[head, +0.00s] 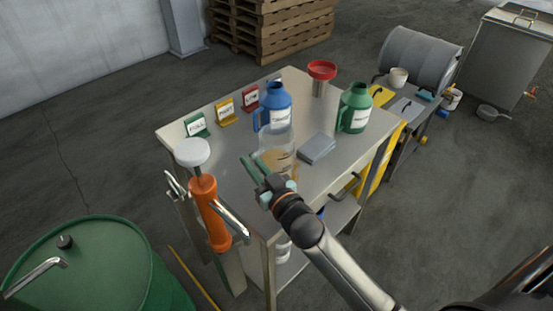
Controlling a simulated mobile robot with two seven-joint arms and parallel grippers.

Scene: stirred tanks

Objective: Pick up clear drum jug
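The clear drum jug (277,141) stands on the steel table, with some amber liquid low inside it. A blue jug stands close behind it and shows past its top. My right gripper (262,166) is at the near side of the clear jug, low down. One teal finger points past the jug's left side and looks spread from the hand; the other is partly hidden against the jug. The gripper looks open, and I cannot tell whether it touches the jug. My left gripper is not in view.
On the steel table (228,170) are the blue jug (274,98), a green jug (355,108), a red funnel (321,76), a grey block (316,148) and several label cards. An orange pump (209,210) is at the near-left edge. A green drum (95,270) stands lower left.

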